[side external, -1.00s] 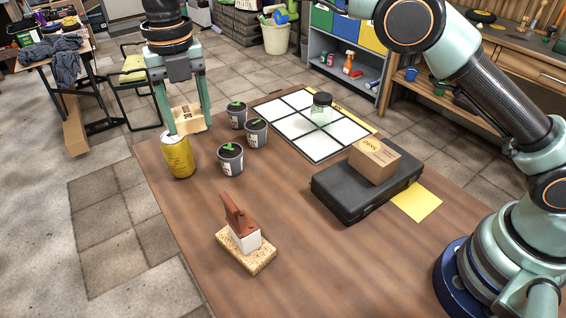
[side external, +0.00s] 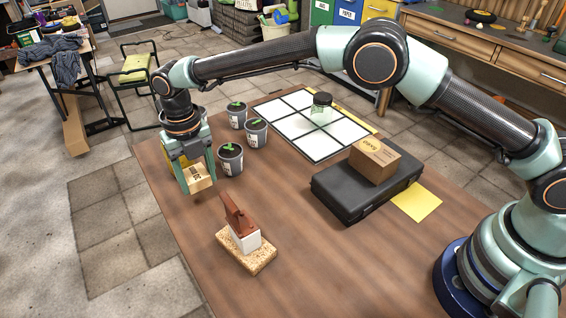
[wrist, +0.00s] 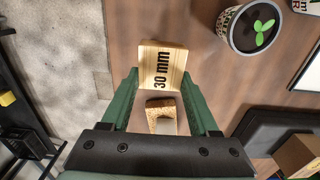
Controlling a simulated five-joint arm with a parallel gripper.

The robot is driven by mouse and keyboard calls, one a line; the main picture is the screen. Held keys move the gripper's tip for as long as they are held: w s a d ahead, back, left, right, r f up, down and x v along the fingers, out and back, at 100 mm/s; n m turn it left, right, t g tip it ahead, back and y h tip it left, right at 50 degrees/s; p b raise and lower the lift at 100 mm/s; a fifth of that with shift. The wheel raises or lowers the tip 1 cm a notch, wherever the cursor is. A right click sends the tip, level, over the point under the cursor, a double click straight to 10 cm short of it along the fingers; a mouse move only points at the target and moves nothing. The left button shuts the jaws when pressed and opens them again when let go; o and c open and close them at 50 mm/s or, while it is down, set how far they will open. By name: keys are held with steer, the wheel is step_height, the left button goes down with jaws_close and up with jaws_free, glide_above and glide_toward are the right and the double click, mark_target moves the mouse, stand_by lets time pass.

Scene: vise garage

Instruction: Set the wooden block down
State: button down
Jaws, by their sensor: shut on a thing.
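The wooden block (side external: 199,178) is pale wood with dark print. My gripper (side external: 198,184) is shut on it, a finger on each side, near the left edge of the brown table (side external: 290,230). In the wrist view the block (wrist: 164,66) sits between the green fingers of my gripper (wrist: 163,80), and its top face reads "30 mm". The block is low, but I cannot tell whether its underside touches the table.
Three potted seedlings (side external: 231,159) stand just behind and right of my gripper. A sponge-like block (side external: 262,261) with a brown-handled tool (side external: 237,215) on it lies nearer the front. A black case (side external: 340,198) carrying a cardboard box (side external: 374,161) is at the right.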

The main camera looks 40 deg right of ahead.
mark_target(206, 207)
steer(key=shift+f, duration=3)
steer(key=shift+f, duration=0.1)
steer(key=shift+c, duration=0.7)
jaws_free()
